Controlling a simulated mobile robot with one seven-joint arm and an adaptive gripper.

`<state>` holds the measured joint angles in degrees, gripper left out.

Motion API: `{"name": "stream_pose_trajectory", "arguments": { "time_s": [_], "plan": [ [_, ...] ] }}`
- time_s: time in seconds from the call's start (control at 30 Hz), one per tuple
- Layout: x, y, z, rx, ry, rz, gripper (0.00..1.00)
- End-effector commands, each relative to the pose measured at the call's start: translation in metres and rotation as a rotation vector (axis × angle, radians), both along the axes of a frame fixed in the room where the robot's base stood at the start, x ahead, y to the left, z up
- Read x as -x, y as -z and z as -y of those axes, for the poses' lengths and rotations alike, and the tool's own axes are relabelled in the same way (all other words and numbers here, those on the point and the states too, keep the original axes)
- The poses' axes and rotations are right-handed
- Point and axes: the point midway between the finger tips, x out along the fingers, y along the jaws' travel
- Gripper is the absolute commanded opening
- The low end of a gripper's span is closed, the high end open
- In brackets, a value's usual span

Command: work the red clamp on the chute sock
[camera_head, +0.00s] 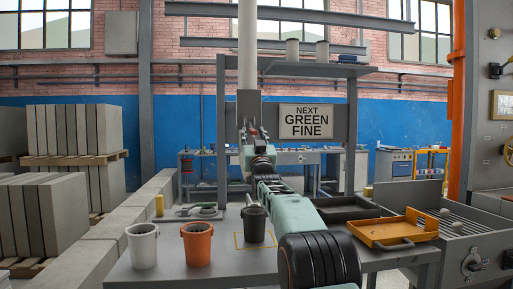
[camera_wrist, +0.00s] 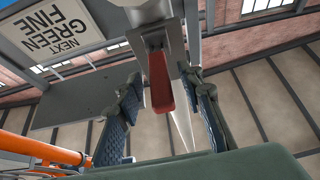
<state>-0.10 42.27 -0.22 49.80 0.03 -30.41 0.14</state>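The red clamp (camera_wrist: 160,82) is a flat red lever on a grey bracket (camera_wrist: 174,38) in the wrist view. In the head view only a small red bit of the clamp (camera_head: 254,131) shows below the grey housing (camera_head: 248,106) of the white chute pipe (camera_head: 247,45). My gripper (camera_wrist: 168,115) is open, with one finger on each side of the lever and a gap visible on both sides. In the head view my gripper (camera_head: 252,147) is up at the chute's lower end. A pale tapering strip (camera_wrist: 181,130) hangs behind the lever; I cannot tell if it is the sock.
A sign (camera_head: 306,121) reads "NEXT GREEN FINE" right of the chute. The bench below holds a white bucket (camera_head: 143,247), an orange bucket (camera_head: 197,245), a dark bucket (camera_head: 254,226) and an orange tray (camera_head: 392,232). Concrete panels (camera_head: 75,130) stand at left.

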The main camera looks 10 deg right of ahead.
Motion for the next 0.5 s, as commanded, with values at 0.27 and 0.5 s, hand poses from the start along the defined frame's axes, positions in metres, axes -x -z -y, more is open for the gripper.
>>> {"name": "stream_pose_trajectory", "arguments": {
  "time_s": [0.27,0.5],
  "plan": [
    [0.022,0.011,0.0,0.0,0.0,-0.001,0.35],
    [0.045,0.023,0.0,0.0,0.0,0.0,0.35]
  ]
}}
